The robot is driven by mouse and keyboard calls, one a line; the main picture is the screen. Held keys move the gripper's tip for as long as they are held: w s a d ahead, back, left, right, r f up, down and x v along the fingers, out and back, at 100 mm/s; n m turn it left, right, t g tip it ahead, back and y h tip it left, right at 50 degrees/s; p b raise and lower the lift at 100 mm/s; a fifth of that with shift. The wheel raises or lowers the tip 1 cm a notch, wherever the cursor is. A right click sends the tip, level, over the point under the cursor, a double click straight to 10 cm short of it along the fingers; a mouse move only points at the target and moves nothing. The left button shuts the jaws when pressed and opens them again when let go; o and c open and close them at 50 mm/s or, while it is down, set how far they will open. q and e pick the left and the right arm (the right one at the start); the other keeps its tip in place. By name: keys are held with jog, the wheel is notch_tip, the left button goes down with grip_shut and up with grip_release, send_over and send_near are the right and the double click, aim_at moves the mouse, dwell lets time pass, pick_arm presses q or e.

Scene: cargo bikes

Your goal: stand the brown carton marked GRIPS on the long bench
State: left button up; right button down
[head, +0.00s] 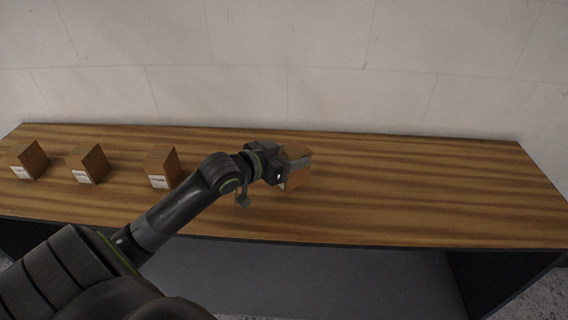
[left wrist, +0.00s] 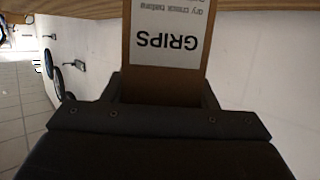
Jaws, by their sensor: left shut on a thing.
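The brown carton marked GRIPS (left wrist: 166,60) fills the middle of the left wrist view, its white label upside down there. In the head view the carton (head: 297,180) is at the end of my left arm, over the middle of the long bench (head: 420,195). My left gripper (head: 292,165) is shut on the carton. The left gripper's dark jaws (left wrist: 160,92) show on both sides of it in the wrist view. I cannot tell whether the carton's base touches the bench top. My right gripper is not in view.
Three similar brown cartons stand on the bench to the left: one far left (head: 29,160), one beside it (head: 90,164), and one nearer my arm (head: 162,167). A pale wall (head: 300,60) rises behind the bench. The bench's right half is clear.

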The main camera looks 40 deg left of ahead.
pick_arm(q)
jog(key=shift+f, duration=2)
jog(key=shift+f, duration=0.1)
jog(key=o, duration=1.1)
